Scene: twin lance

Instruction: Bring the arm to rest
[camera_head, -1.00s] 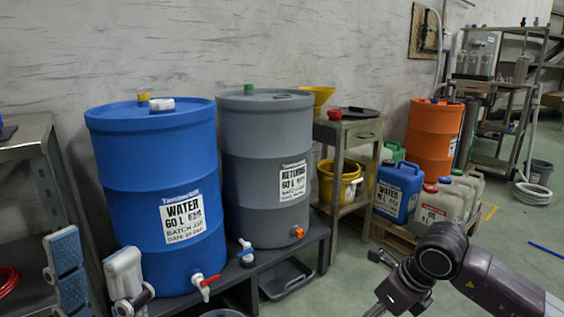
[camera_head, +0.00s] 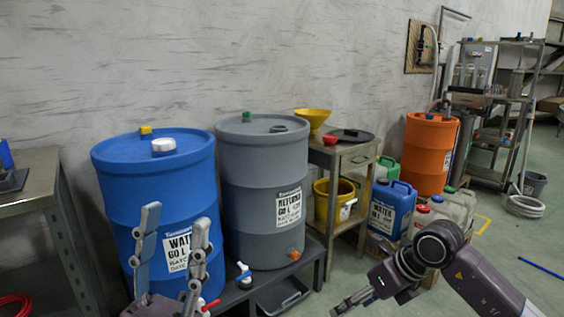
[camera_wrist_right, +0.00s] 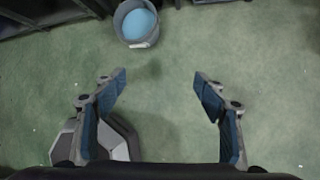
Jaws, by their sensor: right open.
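My left gripper (camera_head: 174,219) stands upright at the lower left of the head view, in front of the blue drum. Its two fingers are apart, with nothing seen between them. My right arm comes in from the lower right, and its gripper (camera_head: 350,302) points left, near the bottom edge. In the right wrist view my right gripper (camera_wrist_right: 160,80) is open and empty above the bare green floor. The head view does not show clearly how far its fingers are apart.
A blue water drum (camera_head: 125,172) and a grey drum (camera_head: 250,165) stand on a low dark bench (camera_head: 318,262). A blue jerrycan (camera_head: 402,190) and an orange drum (camera_head: 422,150) stand farther right. A bucket with blue contents (camera_wrist_right: 137,38) is on the floor.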

